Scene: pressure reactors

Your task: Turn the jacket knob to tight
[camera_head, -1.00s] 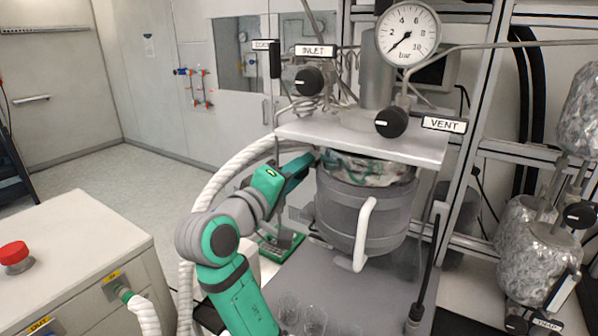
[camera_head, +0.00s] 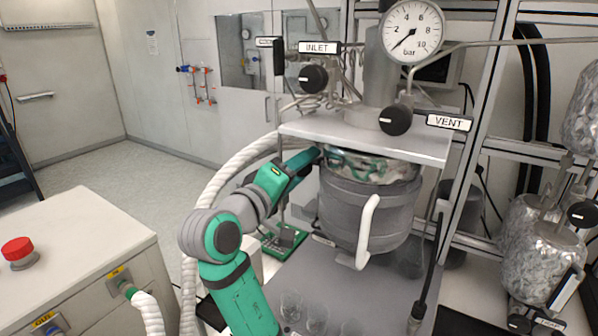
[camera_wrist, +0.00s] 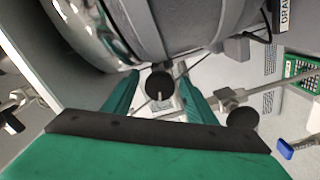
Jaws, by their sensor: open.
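In the wrist view a round black knob (camera_wrist: 159,83) with a pale pointer mark sits between my gripper's two green fingers (camera_wrist: 158,98). The fingers are open, one on each side of it; I cannot tell whether they touch it. No jacket label can be read there, so I cannot confirm which knob it is. In the head view my gripper (camera_head: 303,160) reaches in at the left of the grey reactor vessel (camera_head: 345,210), under the metal plate; that knob is hidden there.
Another black knob (camera_wrist: 242,119) stands close to the right finger, below a DRAIN label (camera_wrist: 284,14). The INLET knob (camera_head: 313,78) and VENT knob (camera_head: 395,120) sit higher. A white hose (camera_head: 222,178) curves behind my arm. Glass beakers (camera_head: 290,305) stand in front.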

